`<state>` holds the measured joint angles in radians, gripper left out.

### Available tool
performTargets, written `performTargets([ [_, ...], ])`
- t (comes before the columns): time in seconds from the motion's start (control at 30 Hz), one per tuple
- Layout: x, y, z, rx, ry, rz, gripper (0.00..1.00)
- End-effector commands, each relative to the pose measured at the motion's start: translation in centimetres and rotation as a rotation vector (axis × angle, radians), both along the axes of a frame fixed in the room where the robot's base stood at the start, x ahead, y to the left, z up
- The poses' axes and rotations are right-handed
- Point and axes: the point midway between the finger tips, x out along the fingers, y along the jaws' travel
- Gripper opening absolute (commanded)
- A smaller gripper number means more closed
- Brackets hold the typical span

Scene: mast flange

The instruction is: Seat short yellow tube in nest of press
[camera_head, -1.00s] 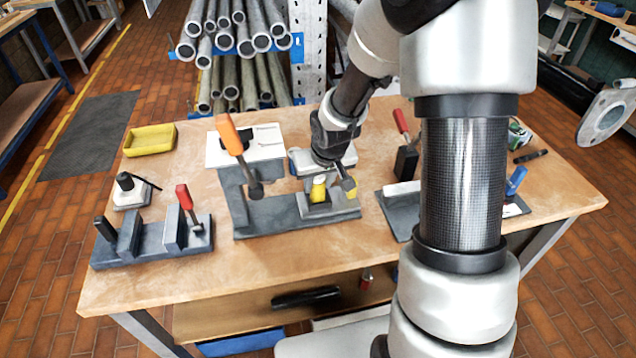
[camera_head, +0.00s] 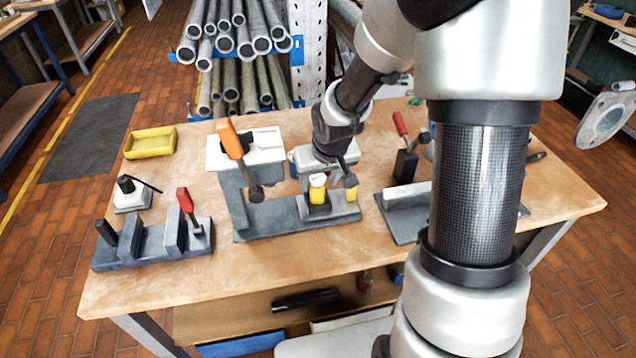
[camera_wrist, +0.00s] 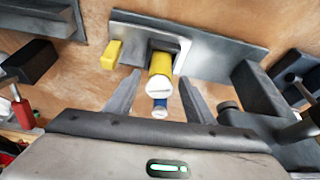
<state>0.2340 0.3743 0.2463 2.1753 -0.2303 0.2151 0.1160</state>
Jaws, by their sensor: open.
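The short yellow tube (camera_head: 318,194), with a white end, stands roughly upright at the grey nest block (camera_head: 305,208) of the press (camera_head: 285,214). In the wrist view the yellow tube (camera_wrist: 160,64) shows its white end toward the camera, in front of the dark nest. I cannot tell how deep it sits. My gripper (camera_wrist: 160,80) is open, with one finger either side of the tube's line and visible gaps. In the head view my gripper (camera_head: 335,170) is just behind and above the nest, its far finger partly hidden.
A small yellow piece (camera_head: 351,193) sits beside the nest. The press's orange-handled lever (camera_head: 231,140) rises at left. A red-handled fixture (camera_head: 405,160) stands at right, another (camera_head: 188,212) at left. A yellow tray (camera_head: 150,142) lies back left. The front bench strip is clear.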

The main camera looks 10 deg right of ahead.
Motion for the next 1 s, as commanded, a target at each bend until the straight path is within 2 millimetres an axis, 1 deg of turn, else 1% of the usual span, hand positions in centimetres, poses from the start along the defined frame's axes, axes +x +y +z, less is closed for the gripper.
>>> performTargets([
  [0.03, -0.4, -0.2, 1.5, -0.001, -0.005, -0.003, 0.49],
  [0.2, -1.8, -0.3, 4.9, -0.002, -0.004, -0.002, 0.49],
  [0.3, -2.6, -0.3, 6.6, -0.001, -0.003, -0.002, 0.49],
  [0.4, -3.1, -0.3, 7.7, -0.001, -0.002, -0.003, 0.49],
  [0.5, -3.4, -0.3, 8.4, -0.001, 0.000, 0.001, 0.49],
  [0.6, -3.6, -0.3, 8.6, 0.000, 0.000, -0.001, 0.49],
  [1.0, -3.6, -0.3, 8.6, 0.000, 0.001, 0.000, 0.49],
])
